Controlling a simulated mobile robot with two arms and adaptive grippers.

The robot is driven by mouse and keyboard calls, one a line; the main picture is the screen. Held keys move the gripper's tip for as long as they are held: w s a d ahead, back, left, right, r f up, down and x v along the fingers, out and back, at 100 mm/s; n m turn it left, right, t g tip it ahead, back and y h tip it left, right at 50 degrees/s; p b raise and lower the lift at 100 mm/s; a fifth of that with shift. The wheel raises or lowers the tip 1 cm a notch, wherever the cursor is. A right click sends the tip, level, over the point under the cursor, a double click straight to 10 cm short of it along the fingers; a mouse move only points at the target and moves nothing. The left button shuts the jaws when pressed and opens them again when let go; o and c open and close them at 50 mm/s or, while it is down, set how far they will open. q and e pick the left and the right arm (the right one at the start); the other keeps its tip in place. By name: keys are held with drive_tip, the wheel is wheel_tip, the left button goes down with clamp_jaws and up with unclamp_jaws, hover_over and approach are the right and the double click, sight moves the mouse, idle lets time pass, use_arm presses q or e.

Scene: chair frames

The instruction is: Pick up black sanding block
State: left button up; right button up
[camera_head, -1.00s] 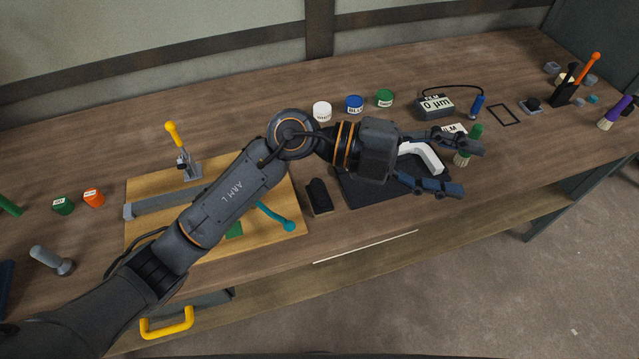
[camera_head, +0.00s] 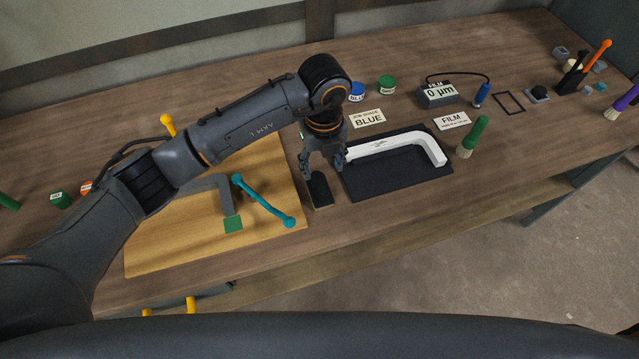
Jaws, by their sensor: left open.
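The black sanding block (camera_head: 320,192) lies on the wooden workbench, in the gap between the yellowish board and the black mat. My left gripper (camera_head: 325,177) points down right over it with its fingers spread open. The fingertips are at the block's far end; I cannot tell whether they touch it. The far end of the block is partly hidden by the fingers. My right gripper is not in view.
A white curved frame part (camera_head: 405,143) lies on the black mat (camera_head: 385,184), close to the gripper's right. A green-handled brush (camera_head: 472,138) stands further right.

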sight(320, 182)
use_arm(q)
drive_tip(key=shift+f, duration=0.85)
drive_tip(key=f+p, duration=0.1)
drive_tip(key=f, duration=0.2)
drive_tip(key=f+p, duration=0.1)
drive_tip(key=shift+s+a+f+p, duration=0.1)
drive_tip(key=shift+a+f+p, duration=0.25)
drive_tip(key=shift+f, duration=0.35)
clamp_jaws()
